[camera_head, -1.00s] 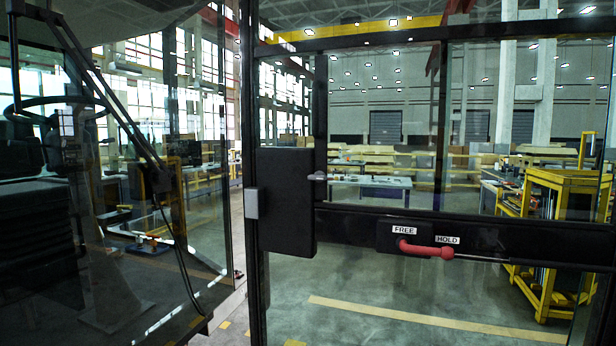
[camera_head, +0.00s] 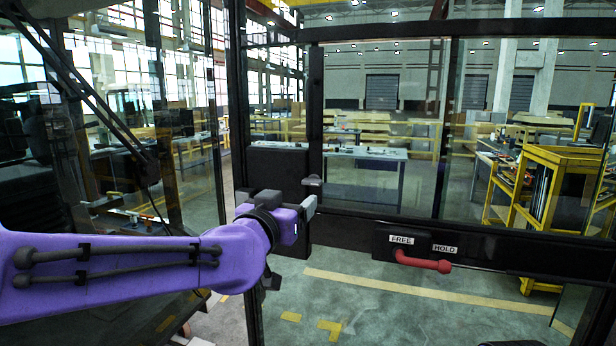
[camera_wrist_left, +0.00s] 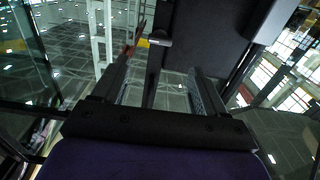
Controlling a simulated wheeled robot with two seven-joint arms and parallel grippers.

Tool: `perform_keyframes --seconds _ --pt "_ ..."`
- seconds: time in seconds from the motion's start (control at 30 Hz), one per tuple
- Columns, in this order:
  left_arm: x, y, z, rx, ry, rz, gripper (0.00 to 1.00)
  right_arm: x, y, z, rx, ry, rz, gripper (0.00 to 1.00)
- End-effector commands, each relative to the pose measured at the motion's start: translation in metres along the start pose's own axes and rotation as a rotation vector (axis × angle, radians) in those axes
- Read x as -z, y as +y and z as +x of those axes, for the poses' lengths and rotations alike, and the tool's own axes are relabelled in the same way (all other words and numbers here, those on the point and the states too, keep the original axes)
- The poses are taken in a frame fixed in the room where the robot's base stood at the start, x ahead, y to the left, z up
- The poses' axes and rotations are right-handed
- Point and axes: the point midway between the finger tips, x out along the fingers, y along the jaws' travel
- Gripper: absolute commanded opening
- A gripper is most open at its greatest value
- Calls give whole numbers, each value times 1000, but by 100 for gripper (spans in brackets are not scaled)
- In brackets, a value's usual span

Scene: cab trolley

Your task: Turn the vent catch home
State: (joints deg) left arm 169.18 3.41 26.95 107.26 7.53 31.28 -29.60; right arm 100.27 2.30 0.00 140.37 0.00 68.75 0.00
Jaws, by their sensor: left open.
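A red-handled lever (camera_head: 425,262) sits on a black plate on the door's crossbar, between the labels FREE (camera_head: 401,240) and HOLD (camera_head: 445,249). Its red knob is below HOLD. Left of it, a small grey handle (camera_head: 312,182) sticks out beside a black box (camera_head: 278,170) on the door frame. My left gripper (camera_head: 306,206) is just below this grey handle, well left of the red lever. In the left wrist view, the open fingers (camera_wrist_left: 160,72) have nothing between them, and the grey handle (camera_wrist_left: 160,42) shows beyond them. My right gripper is out of view.
Glass panes and black door posts (camera_head: 316,110) surround the arm. The crossbar (camera_head: 345,228) runs right from the door frame. A yellow trolley (camera_head: 550,175) stands beyond the glass at right. The floor behind the door is mostly clear.

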Motion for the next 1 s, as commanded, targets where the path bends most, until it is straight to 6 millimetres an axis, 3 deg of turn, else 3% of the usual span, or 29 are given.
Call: perform_keyframes --seconds 0.17,0.5,0.87,0.9,1.0 --pt "4 2 24 -2 4 9 72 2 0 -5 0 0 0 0" --pt "7 1 93 -2 3 4 72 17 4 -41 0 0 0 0" --pt "3 1 104 -1 4 4 72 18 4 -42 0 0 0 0" --pt "3 1 104 -1 4 4 66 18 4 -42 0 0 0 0" --pt "3 1 104 -1 4 3 33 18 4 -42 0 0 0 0"
